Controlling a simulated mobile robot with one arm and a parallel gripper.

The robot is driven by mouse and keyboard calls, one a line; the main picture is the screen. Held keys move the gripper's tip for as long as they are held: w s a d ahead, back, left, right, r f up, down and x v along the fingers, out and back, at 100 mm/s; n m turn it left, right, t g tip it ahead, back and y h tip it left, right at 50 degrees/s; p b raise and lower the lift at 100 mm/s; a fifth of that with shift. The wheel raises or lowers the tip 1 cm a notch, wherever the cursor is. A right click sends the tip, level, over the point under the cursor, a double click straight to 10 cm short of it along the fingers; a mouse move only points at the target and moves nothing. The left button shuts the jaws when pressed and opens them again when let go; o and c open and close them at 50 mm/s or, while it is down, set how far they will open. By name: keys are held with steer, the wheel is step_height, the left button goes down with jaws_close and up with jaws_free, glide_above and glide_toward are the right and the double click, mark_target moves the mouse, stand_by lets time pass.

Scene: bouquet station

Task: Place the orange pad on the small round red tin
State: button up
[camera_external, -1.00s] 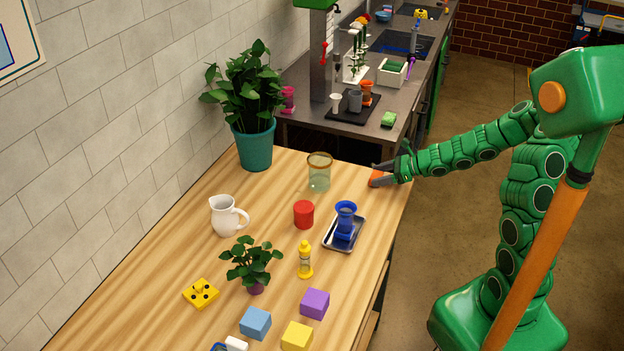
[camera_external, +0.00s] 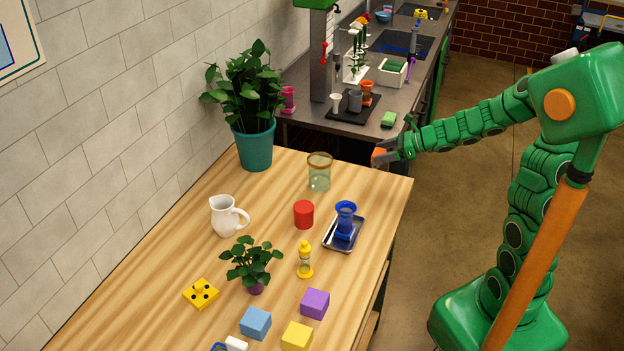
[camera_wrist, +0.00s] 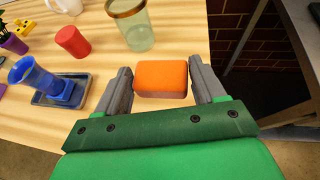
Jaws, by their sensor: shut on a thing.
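The orange pad (camera_wrist: 161,78) is a small rounded block between the grey fingers of my gripper (camera_wrist: 163,88) in the wrist view. In the external view my gripper (camera_external: 384,155) is shut on the orange pad (camera_external: 379,157), raised above the far right corner of the wooden table. The small round red tin (camera_external: 304,214) stands upright in the middle of the table, left of and nearer than my gripper. It also shows at the upper left of the wrist view (camera_wrist: 73,42). Nothing visible lies on its top.
A glass jar (camera_external: 319,172) stands between the red tin and my gripper. A blue cup-shaped thing (camera_external: 345,220) stands on a metal tray (camera_external: 331,240) right of the tin. A white pitcher (camera_external: 226,217), a yellow bottle (camera_external: 305,260) and a small plant (camera_external: 250,262) are nearby.

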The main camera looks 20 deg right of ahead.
mark_target(309, 206)
steer(key=s+a+r+n+g+y, duration=0.1)
steer(key=s+a+r+g, duration=0.15)
steer(key=s+a, duration=0.4)
steer(key=s+a+r+n+g, duration=0.1)
steer(key=s+a+r+n, duration=0.1)
steer(key=s+a+r, duration=0.35)
steer(key=s+a+r+n+g+y, duration=0.1)
steer(key=s+a+r, duration=0.1)
steer(key=s+a, duration=0.6)
steer(key=w+a+f, duration=0.4)
steer(key=w+a, duration=0.2)
steer(key=w, duration=0.1)
steer(key=shift+w+a, duration=0.25)
steer(key=shift+w, duration=0.15)
steer(key=w+a+f, duration=0.1)
steer(key=w+f, duration=0.1)
steer(key=f, duration=0.1)
steer(key=w+a+f, duration=0.1)
steer(key=f, duration=0.1)
steer(key=shift+w+a, duration=0.35)
steer(key=shift+w+a+f, duration=0.2)
steer(key=shift+w+f, duration=0.05)
steer(key=shift+f, duration=1.65)
steer(key=shift+f, duration=0.2)
steer(key=o, duration=1)
